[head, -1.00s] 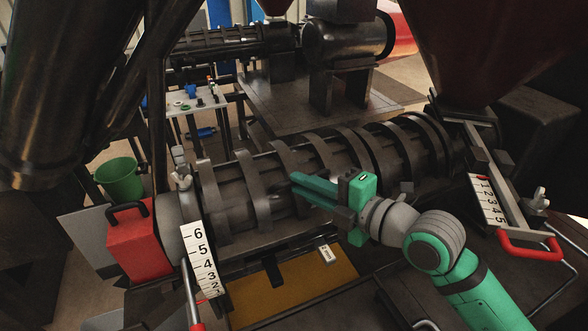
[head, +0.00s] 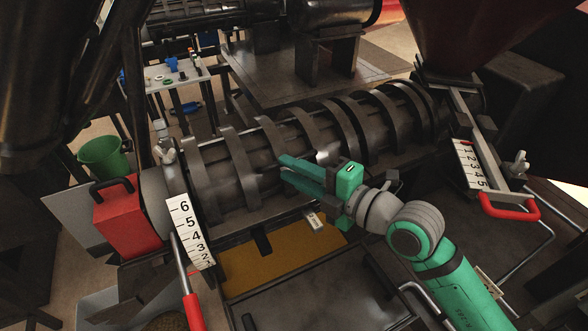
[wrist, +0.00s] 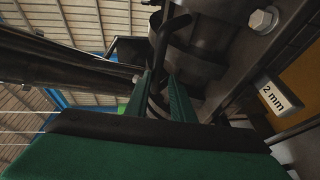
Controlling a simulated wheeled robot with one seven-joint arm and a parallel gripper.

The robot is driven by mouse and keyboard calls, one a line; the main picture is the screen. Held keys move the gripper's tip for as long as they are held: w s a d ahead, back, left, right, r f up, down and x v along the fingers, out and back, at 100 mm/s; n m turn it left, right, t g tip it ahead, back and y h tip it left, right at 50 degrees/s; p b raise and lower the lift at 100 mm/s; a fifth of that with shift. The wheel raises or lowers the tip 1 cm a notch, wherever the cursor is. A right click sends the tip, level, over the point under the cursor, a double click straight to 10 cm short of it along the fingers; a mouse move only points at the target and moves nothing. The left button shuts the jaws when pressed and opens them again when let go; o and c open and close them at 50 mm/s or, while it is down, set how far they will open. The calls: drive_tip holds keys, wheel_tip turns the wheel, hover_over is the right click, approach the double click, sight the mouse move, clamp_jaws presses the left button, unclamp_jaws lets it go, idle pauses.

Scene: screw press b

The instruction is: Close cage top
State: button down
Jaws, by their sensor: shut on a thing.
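The cage (head: 240,172) is a long dark cylinder with curved ribs, running across the middle of the head view. Its ribbed upper side looks continuous along its length; I cannot tell whether a seam at the front edge is fully met. My gripper (head: 284,171), with green fingers, reaches the near side of the cage from the right. In the wrist view my gripper (wrist: 162,92) is shut on a dark curved bar (wrist: 158,62), seemingly a cage handle, between the fingers. In the head view the fingers hide the grip.
A red box (head: 128,216) with a black handle and a numbered scale (head: 189,229) stand at the left end. A red-handled lever (head: 510,208) and second scale (head: 470,165) are at the right. A "2 mm" label (head: 315,220) sits below my gripper.

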drive_tip(key=c, duration=1.8)
unclamp_jaws()
drive_tip(key=shift+d+f, duration=0.2)
drive_tip(key=shift+f, duration=0.5)
drive_tip(key=shift+o, duration=0.2)
drive_tip(key=shift+a, duration=0.1)
drive_tip(key=shift+s, duration=0.1)
drive_tip(key=v, duration=1.1)
drive_tip(key=shift+r, duration=0.3)
